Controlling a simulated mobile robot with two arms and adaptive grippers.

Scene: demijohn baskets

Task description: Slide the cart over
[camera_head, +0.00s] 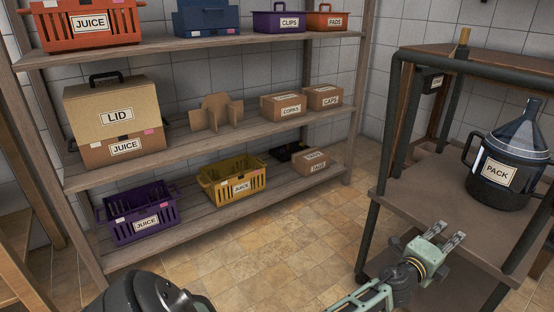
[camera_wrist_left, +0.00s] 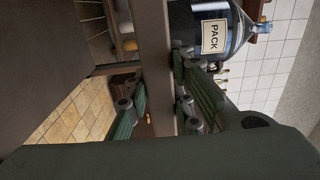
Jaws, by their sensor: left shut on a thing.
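The cart has a dark tubular frame (camera_head: 381,165) and brown shelves, and stands at the right of the head view. My left gripper (camera_head: 450,234) is at the near edge of that shelf. In the left wrist view its fingers (camera_wrist_left: 166,98) lie on both sides of the shelf edge (camera_wrist_left: 158,62) and are shut on it. The demijohn (camera_wrist_left: 208,28) shows beyond the fingers there. The cart's lower parts are mostly cut off. My right gripper is not in view.
A wooden rack (camera_head: 222,135) along the tiled wall holds labelled crates and boxes, including a purple crate (camera_head: 140,213) and a yellow crate (camera_head: 233,181). Bare tiled floor (camera_head: 270,245) lies between rack and cart.

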